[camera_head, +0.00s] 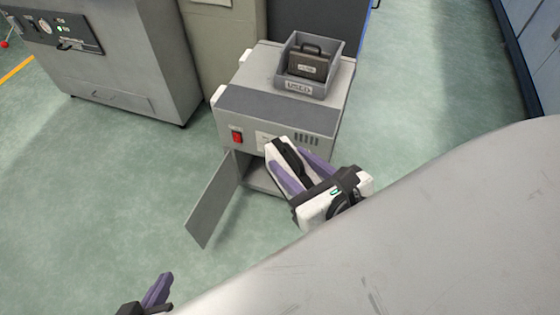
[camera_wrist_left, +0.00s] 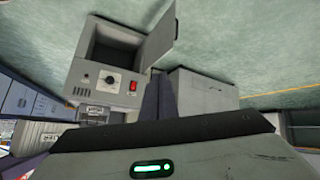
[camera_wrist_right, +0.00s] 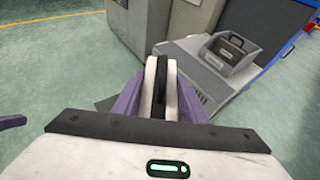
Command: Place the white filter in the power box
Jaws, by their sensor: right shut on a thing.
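The white filter (camera_head: 277,153) with its black handle strip is held between the purple fingers of my right gripper (camera_head: 302,168). The filter also shows upright between the fingers in the right wrist view (camera_wrist_right: 150,78). The power box (camera_head: 262,105) is a grey cabinet with a red switch; its lower front door (camera_head: 214,200) hangs open to the left. The filter is in front of the box and overlaps its front in the head view. The left wrist view shows the dark, empty-looking compartment (camera_wrist_left: 115,45). My left gripper (camera_head: 160,288) is low at left, empty, its fingers together.
A grey bin (camera_head: 305,87) labelled USED stands on the power box with a dark filter (camera_head: 308,63) in it. A large grey machine (camera_head: 150,60) stands behind at left. The green floor left of the open door is clear.

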